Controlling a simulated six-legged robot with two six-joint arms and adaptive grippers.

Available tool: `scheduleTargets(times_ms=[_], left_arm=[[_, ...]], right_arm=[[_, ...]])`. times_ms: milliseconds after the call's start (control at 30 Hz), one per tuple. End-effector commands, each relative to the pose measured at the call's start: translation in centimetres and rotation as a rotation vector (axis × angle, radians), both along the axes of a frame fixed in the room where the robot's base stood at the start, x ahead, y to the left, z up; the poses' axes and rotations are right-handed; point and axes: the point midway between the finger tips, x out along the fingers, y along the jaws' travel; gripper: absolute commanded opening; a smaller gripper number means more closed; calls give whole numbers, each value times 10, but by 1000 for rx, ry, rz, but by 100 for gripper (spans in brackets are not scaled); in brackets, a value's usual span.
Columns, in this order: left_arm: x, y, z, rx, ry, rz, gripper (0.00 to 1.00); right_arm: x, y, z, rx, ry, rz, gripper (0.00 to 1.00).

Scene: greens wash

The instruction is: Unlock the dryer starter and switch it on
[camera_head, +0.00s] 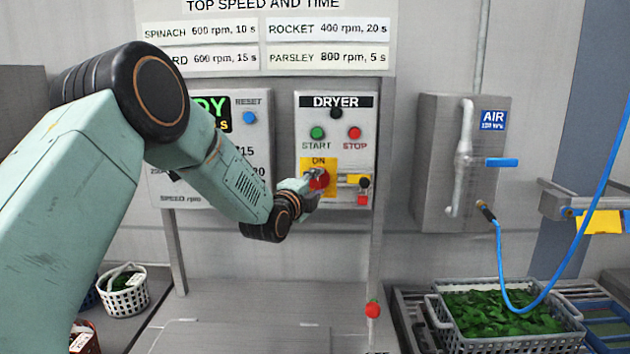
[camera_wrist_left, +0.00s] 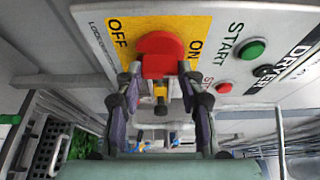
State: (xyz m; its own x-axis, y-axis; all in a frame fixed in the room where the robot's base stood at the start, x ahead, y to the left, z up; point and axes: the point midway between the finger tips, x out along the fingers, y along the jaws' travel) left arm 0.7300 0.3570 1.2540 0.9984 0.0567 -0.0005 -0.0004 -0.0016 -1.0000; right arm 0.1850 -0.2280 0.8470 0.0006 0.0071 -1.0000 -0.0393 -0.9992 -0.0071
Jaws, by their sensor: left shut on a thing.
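The dryer starter panel (camera_head: 335,105) is a grey box with a black DRYER label, green START button (camera_head: 317,133) and red STOP button (camera_head: 354,133). Below them is a yellow plate (camera_head: 318,161) marked ON, with a red rotary handle (camera_head: 322,178). My left gripper (camera_head: 311,184) is at this handle and partly covers it. In the left wrist view its fingers are shut on the red handle (camera_wrist_left: 160,52), between the OFF and ON labels. A small yellow and black part (camera_wrist_left: 160,95) shows under the handle; I cannot tell what it is. My right gripper is not in view.
A yellow and black fitting (camera_head: 354,180) sits right of the handle. A speed panel (camera_head: 250,135) stands left, partly behind my arm. The air box (camera_head: 430,150) with a blue hose (camera_head: 502,265) and a basket of greens (camera_head: 440,318) are at right. The steel top (camera_head: 250,305) below is mostly clear.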

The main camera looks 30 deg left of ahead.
Motion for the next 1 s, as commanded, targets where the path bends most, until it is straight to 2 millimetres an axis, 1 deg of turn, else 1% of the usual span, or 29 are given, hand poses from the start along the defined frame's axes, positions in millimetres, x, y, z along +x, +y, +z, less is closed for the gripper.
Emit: scheduleTargets(times_ms=[33,500,533,700,800,1000], left_arm=[[1,1,4,6,-5,2,7],[1,1,3,18,0,2,7],[1,1,3,18,0,2,40],[1,0,2,17,1,1,54],[0,0,2,17,3,1,61],[0,0,1,16,5,1,61]], right_arm=[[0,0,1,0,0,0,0],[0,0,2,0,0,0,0],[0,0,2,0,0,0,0],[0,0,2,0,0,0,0],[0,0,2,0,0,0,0],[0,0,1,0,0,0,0]])
